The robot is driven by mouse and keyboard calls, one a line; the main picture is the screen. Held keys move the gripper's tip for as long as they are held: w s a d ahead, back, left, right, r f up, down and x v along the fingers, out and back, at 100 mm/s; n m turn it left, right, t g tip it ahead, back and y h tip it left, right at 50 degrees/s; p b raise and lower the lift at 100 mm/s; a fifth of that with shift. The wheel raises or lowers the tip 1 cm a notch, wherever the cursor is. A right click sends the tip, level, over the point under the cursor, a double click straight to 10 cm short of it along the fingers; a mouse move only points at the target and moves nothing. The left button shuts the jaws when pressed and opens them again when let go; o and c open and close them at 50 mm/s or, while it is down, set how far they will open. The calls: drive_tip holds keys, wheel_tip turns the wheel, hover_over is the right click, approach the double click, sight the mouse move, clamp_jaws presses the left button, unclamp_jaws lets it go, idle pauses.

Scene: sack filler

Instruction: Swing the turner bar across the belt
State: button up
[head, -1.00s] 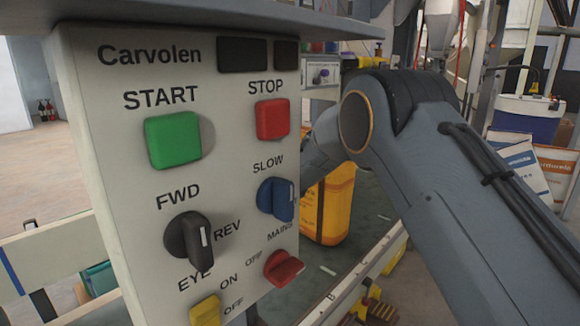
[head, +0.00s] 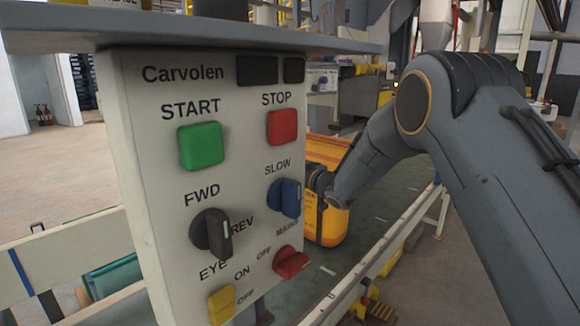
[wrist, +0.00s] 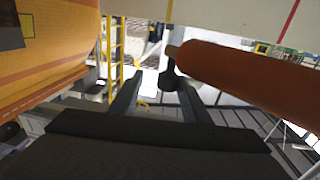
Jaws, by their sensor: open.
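A thick red-orange bar (wrist: 250,80), which looks like the turner bar, crosses the right of the wrist view. The belt (head: 378,212) runs behind the control panel in the head view. An orange sack (head: 330,226) is on it, and also fills the wrist view's upper left (wrist: 50,55). In the head view the panel hides my fingers.
The Carvolen control panel (head: 190,265), with buttons and knobs, stands close in front, under a grey ledge (head: 190,30). A pale rail (head: 385,250) edges the belt. A yellow ladder-like frame (wrist: 116,55) shows behind the fingers. Open floor lies at the left.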

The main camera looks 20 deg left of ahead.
drive_tip(key=shift+w+d+m+t+h, duration=0.2)
drive_tip(key=shift+w+d+t, duration=0.1)
drive_tip(key=shift+d, duration=0.45)
drive_tip(key=shift+w+d+m+t+h, duration=0.1)
drive_tip(key=shift+w+d+m+t, duration=0.15)
drive_tip(key=shift+d, duration=0.45)
drive_tip(key=shift+s, duration=0.1)
drive_tip(key=shift+d, duration=0.15)
drive_tip(key=p+v, duration=0.4)
drive_tip(key=v, duration=0.4)
drive_tip(key=shift+d, duration=0.4)
drive_tip(key=shift+s, duration=0.1)
drive_tip(key=shift+c, duration=0.4)
